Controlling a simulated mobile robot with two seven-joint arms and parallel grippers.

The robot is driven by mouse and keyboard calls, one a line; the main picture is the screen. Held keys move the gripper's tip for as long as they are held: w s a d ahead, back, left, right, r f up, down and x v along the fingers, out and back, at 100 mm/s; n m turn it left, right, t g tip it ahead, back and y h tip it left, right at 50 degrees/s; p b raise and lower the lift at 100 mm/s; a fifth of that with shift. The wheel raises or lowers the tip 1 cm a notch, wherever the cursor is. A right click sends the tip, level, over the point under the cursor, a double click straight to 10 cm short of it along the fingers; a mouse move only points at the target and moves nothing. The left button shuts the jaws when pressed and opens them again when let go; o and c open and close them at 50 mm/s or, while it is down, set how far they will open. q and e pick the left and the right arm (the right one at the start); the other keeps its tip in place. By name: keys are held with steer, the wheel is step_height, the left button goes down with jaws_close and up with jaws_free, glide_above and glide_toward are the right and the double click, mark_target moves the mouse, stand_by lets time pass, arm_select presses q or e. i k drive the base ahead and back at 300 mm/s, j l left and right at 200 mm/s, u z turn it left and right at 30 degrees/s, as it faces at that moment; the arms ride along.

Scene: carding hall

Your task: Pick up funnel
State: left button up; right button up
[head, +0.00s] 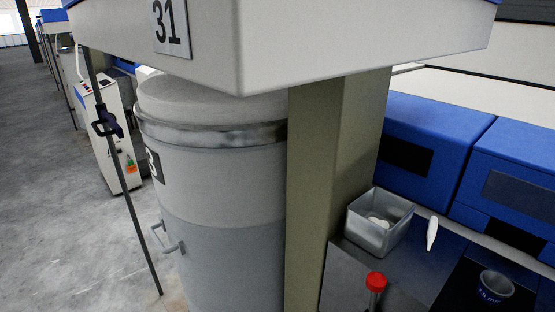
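A small dark, round, open-topped piece (494,288) with light lettering that seems to end in "mm" stands at the lower right of the head view. It looks like the funnel, though I cannot see its lower shape clearly. It sits on a black area of the dark worktop (432,266). Neither of my grippers is in view.
A grey metal bin (383,237) with pale contents, a white slender object (432,233) and a red-capped tube (375,283) are near the funnel. A square post (315,190) and large grey can (215,180) stand left. Blue machine housings (425,140) stand behind.

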mark_target(494, 287)
steer(key=z, duration=1.5)
